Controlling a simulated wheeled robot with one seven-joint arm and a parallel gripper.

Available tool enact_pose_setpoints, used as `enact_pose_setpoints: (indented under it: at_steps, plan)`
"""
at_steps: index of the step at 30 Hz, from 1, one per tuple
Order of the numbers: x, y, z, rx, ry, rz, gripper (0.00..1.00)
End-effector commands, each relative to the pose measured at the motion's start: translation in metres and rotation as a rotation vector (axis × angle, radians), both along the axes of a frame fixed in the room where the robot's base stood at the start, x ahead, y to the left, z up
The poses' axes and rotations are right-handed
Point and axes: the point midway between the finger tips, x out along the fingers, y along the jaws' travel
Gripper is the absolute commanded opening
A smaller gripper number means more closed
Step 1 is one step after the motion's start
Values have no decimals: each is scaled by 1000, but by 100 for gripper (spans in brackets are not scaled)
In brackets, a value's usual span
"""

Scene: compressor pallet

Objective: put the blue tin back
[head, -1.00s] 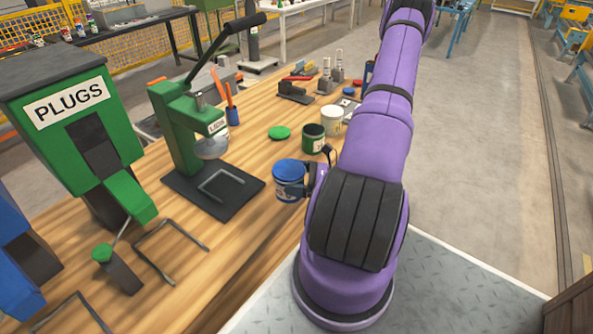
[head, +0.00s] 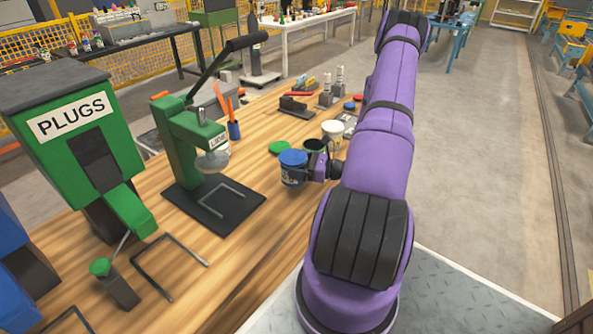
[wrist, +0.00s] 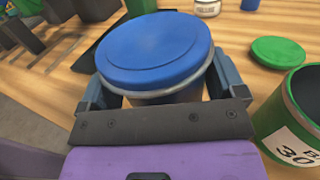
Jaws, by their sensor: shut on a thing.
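The blue tin (head: 292,172) with its blue lid is upright between the fingers of my gripper (head: 308,172), near the table's right edge. In the wrist view the blue tin (wrist: 150,50) fills the top middle, with a finger of my gripper (wrist: 160,92) on either side of it. The gripper is shut on the tin. The tin's base is hidden in the wrist view, and I cannot tell whether it touches the table.
An open green tin (head: 315,147) stands just beyond the blue tin, with a white tin (head: 333,130) behind it. A green lid (head: 280,148) lies to their left. A green press (head: 180,145) and a PLUGS dispenser (head: 75,150) stand left. Bare wood (head: 235,255) lies nearer.

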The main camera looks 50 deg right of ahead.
Motion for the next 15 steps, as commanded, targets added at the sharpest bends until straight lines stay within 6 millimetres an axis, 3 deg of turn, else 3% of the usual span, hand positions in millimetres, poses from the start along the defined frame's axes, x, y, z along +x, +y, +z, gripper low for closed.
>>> enact_pose_setpoints:
  at_steps: [9,15]
  plan:
    - [17,-12,-2,-1,0,1,61]
    - [16,-11,-28,4,2,0,61]
